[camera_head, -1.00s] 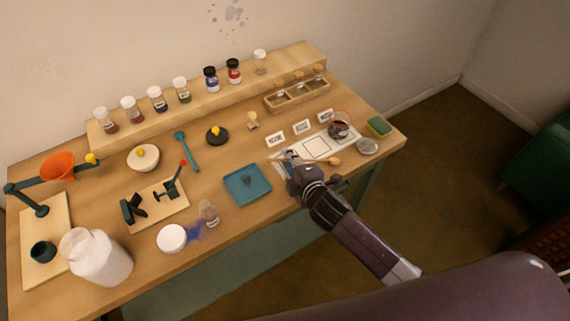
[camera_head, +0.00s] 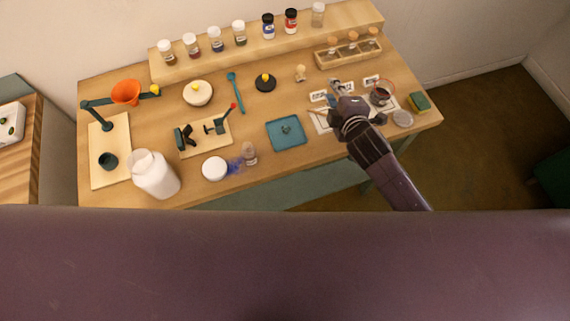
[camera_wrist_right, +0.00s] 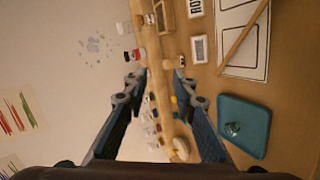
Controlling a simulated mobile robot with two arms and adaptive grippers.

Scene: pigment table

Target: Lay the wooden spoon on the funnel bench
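The wooden spoon lies on the white sheet with printed frames; its thin handle (camera_wrist_right: 240,38) crosses the sheet in the right wrist view. In the head view my right gripper and wrist hide most of it. My right gripper (camera_head: 336,86) is above the sheet near the small label cards. Its two fingers stand apart with nothing between them in the right wrist view (camera_wrist_right: 159,77). The funnel bench (camera_head: 124,172) is a pale board at the table's left, carrying a dark stand with an orange funnel (camera_head: 126,92) and a dark cup (camera_head: 108,161). My left gripper is not in view.
A teal tray (camera_head: 287,144), a board with a small dark device (camera_head: 217,143), a white jug (camera_head: 155,176) and a white lid (camera_head: 214,168) stand between the sheet and the bench. A shelf of jars (camera_head: 240,50) runs along the back. Bare board shows on the bench's front part.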

